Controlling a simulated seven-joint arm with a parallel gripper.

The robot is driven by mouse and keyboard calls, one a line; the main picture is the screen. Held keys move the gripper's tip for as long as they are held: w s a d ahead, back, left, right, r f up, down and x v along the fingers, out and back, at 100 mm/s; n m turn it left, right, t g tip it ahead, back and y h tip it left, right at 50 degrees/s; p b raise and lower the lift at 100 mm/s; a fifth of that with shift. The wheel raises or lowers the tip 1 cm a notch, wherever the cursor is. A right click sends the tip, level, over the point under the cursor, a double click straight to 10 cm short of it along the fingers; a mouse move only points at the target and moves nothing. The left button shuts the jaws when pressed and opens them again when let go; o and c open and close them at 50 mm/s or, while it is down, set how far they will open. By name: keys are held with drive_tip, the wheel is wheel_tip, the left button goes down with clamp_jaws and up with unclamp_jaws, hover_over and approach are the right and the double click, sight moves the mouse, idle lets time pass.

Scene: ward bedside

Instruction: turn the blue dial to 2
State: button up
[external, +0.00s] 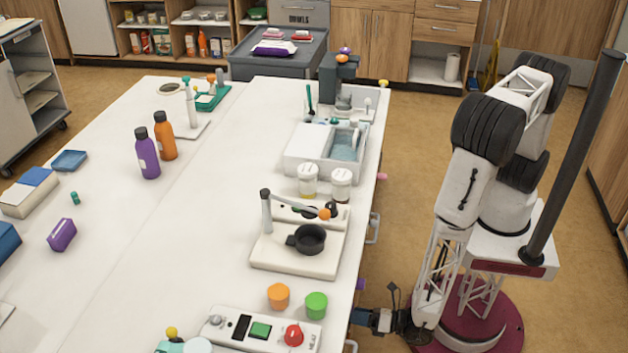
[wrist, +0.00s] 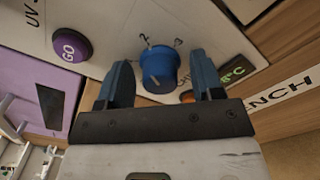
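The blue dial (wrist: 160,68) is on a pale panel in the wrist view, with small dark marks at its upper edge. Which mark the dial points to cannot be told. My gripper (wrist: 162,78) is open, with one blue finger on each side of the dial and a small gap at each side. In the external view my gripper (external: 372,320) is low beside the bench's right edge. The dial is hidden there.
Around the dial are a purple GO button (wrist: 71,46), a green display (wrist: 236,72) and a partly hidden orange part (wrist: 187,97). A purple panel (wrist: 62,95) is at left. The white bench (external: 200,270) carries a console with a red knob (external: 293,334) near my gripper.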

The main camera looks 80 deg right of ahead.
drive_tip(key=shift+s, duration=0.25)
drive_tip(key=s, duration=0.7)
drive_tip(key=shift+s, duration=0.2)
idle(0.4)
idle(0.5)
